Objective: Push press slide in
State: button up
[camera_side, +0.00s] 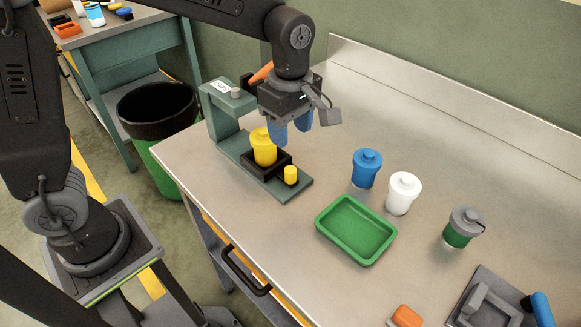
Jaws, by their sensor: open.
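The teal press (228,118) stands at the back left of the metal bench, with a lettered top arm and a flat base reaching toward the front right. On this base the slide, a black square holder (277,167), carries a yellow lidded jar (263,150), upright. A yellow knob (290,174) stands at the front end of the slide. The holder is out in front of the press head, not under it. My gripper (291,129) has blue fingers, is open and empty, and hangs above and to the right of the jar, apart from it.
A blue jar (366,168), a white jar (403,192) and a green jar with a grey lid (461,228) stand to the right. A green tray (322,225) lies in front of them. An orange block (405,316) and a grey fixture (485,303) are at the front right.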

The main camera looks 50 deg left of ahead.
aim_at(290, 168)
notch_tip(290, 168, down, 11)
jog(key=shift+r, duration=0.15)
jog(key=shift+c, duration=0.4)
grip_shut()
jog(key=shift+a, duration=0.1)
